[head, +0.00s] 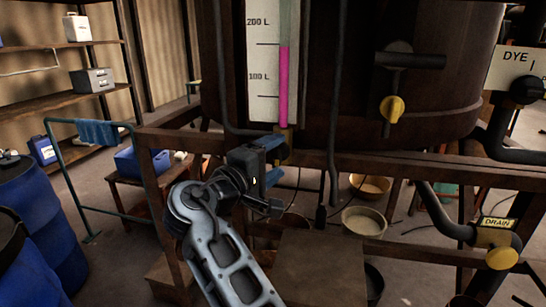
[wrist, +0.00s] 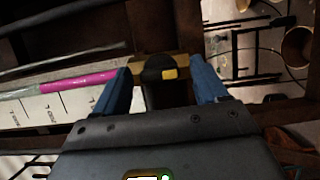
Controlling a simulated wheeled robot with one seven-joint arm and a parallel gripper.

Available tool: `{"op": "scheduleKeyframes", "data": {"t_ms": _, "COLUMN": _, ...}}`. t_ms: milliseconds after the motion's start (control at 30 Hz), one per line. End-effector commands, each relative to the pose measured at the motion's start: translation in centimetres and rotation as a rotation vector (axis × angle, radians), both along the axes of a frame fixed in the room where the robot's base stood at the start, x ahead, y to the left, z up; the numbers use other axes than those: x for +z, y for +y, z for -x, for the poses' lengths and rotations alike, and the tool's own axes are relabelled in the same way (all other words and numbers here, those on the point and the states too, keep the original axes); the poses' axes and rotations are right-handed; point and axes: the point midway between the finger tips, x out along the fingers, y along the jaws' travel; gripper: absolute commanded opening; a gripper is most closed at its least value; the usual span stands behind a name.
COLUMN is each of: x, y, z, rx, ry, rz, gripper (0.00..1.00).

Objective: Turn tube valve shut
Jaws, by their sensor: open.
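The tube valve (wrist: 150,74) shows in the wrist view as a brass body with a black handle carrying a yellow mark. It sits at the end of the sight tube, which holds pink liquid (wrist: 80,80). My gripper (wrist: 160,82) is open, with one blue finger on each side of the valve handle. Some space shows between the fingers and the handle; I cannot tell whether either touches. In the head view my gripper (head: 276,163) is at the foot of the sight tube (head: 284,85) and hides most of the valve.
A large brown vat (head: 420,100) stands behind on a wooden frame (head: 360,168). A yellow-tipped handle (head: 392,108) is on its front. A drain valve (head: 498,240) and a dye pipe valve (head: 526,90) are at the right. Blue drums (head: 45,225) stand at the left.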

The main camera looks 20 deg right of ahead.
Motion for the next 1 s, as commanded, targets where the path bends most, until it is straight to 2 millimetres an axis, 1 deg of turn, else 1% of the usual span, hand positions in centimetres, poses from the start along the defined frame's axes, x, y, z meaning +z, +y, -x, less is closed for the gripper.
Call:
{"op": "scheduleKeyframes", "data": {"t_ms": 167, "x": -0.01, "y": 0.00, "z": 0.00, "rx": 0.000, "ry": 0.000, "rz": 0.000, "gripper": 0.72}}
{"op": "scheduleKeyframes", "data": {"t_ms": 733, "x": -0.03, "y": 0.03, "z": 0.02, "rx": 0.000, "ry": 0.000, "rz": 0.000, "gripper": 0.18}}
{"op": "scheduleKeyframes", "data": {"t_ms": 767, "x": -0.03, "y": 0.03, "z": 0.02, "rx": 0.000, "ry": 0.000, "rz": 0.000, "gripper": 0.16}}
{"op": "scheduleKeyframes", "data": {"t_ms": 1000, "x": -0.05, "y": 0.03, "z": 0.02, "rx": 0.000, "ry": -0.016, "rz": -0.020, "gripper": 0.16}}
